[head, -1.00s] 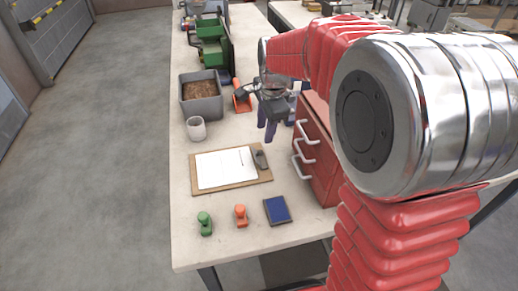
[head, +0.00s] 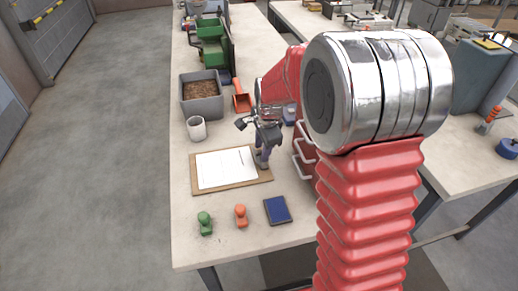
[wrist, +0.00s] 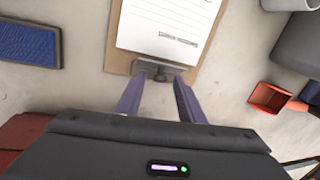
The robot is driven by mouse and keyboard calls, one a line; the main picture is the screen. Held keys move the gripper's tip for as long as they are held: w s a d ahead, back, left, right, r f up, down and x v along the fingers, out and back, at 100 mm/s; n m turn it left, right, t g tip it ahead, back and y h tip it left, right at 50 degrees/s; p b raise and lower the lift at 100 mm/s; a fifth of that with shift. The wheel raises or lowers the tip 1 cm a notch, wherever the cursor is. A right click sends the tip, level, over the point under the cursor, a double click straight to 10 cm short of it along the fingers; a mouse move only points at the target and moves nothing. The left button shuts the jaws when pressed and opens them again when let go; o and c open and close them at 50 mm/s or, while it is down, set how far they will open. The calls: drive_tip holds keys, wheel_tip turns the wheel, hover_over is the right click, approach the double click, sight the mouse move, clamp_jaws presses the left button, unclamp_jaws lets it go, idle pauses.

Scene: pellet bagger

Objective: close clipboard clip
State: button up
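The clipboard (head: 196,185) lies flat on the table with a white sheet of paper (head: 224,168) on it. Its dark clip (wrist: 160,71) shows at the board's edge in the wrist view; in the head view my gripper hides most of it. Whether the clip stands open or shut I cannot tell. My gripper (head: 262,160) is over the clip end of the board. In the wrist view its two purple fingers (wrist: 159,92) are apart, one on each side of the clip's line, with nothing between them. Contact with the clip cannot be made out.
A green stamp (head: 205,223), an orange stamp (head: 240,215) and a blue pad (head: 277,210) lie near the front edge. Behind the board stand a white cup (head: 196,128), a grey pellet bin (head: 202,108) and an orange scoop (head: 241,101). Red drawers (head: 309,170) stand close on the right.

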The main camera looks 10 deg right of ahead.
sight(247, 164)
drive_tip(key=shift+c, duration=0.5)
clamp_jaws()
drive_tip(key=shift+a, duration=0.45)
drive_tip(key=shift+d, duration=0.4)
drive_tip(key=shift+a+h, duration=0.15)
drive_tip(key=shift+h, duration=0.25)
drive_tip(key=shift+a+f+n+h, duration=0.1)
drive_tip(key=shift+a+h, duration=0.3)
drive_tip(key=shift+h, duration=0.35)
drive_tip(key=shift+a+n+h, duration=0.1)
drive_tip(key=shift+a+h, duration=0.25)
drive_tip(key=shift+h, duration=0.35)
drive_tip(key=shift+a+f+n+h, duration=0.1)
drive_tip(key=shift+a+h, duration=0.3)
drive_tip(key=shift+h, duration=0.35)
drive_tip(key=h, duration=0.1)
drive_tip(key=a+h, duration=0.1)
drive_tip(key=shift+a+f+h, duration=0.2)
drive_tip(key=shift+f+h, duration=0.1)
drive_tip(key=shift+h, duration=0.1)
drive_tip(key=shift+a+f+n+h, duration=0.2)
drive_tip(key=shift+a+f+h, duration=0.1)
drive_tip(key=shift+h, duration=0.55)
drive_tip(key=shift+a+f+n+h, duration=0.2)
drive_tip(key=shift+a+f+h, duration=0.1)
drive_tip(key=shift+h, duration=0.55)
